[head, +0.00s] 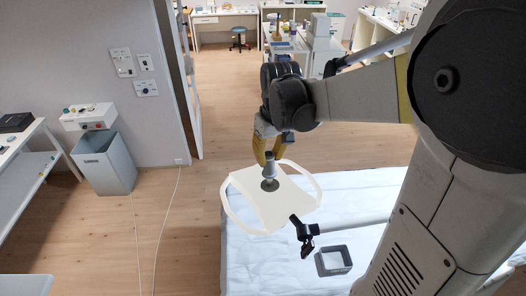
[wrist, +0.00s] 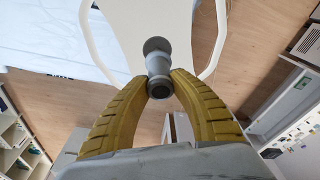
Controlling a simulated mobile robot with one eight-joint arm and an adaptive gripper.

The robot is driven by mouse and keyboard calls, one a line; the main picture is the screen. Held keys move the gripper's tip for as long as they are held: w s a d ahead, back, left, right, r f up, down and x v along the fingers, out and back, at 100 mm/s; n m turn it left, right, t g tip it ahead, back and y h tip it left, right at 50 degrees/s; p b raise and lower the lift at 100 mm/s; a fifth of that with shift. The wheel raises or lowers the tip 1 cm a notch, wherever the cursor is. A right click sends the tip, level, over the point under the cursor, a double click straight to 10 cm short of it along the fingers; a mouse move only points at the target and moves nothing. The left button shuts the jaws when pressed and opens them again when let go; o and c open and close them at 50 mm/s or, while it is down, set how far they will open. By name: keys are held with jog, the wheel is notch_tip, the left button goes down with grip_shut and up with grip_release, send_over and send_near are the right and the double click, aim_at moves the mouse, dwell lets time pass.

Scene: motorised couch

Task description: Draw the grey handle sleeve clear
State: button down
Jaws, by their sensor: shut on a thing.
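The grey handle sleeve (head: 269,170) is a short upright cylinder above a white board with looped side handles (head: 255,205). It also shows in the wrist view (wrist: 158,66), with a round dark grey disc (wrist: 156,45) at its far end. My gripper (head: 269,155) comes down from above. Its two yellow ribbed fingers (wrist: 160,82) are shut on the sleeve from both sides near its open end. The sleeve still lines up with the disc on the board; I cannot tell whether they touch.
The white board stands over the edge of a pale quilted couch (head: 375,200). A grey bar with a dark clamp (head: 306,236) and an open grey box (head: 333,261) are close by. A grey bin (head: 104,163) stands at the left wall. The wooden floor between is mostly clear.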

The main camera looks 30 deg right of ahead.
aim_at(267, 153)
jog(key=shift+w+r+p, duration=0.15)
jog(key=shift+r+p, duration=1.05)
jog(key=shift+r, duration=0.65)
jog(key=shift+r, duration=0.1)
notch_tip(267, 153, up, 7)
jog(key=p, duration=0.4)
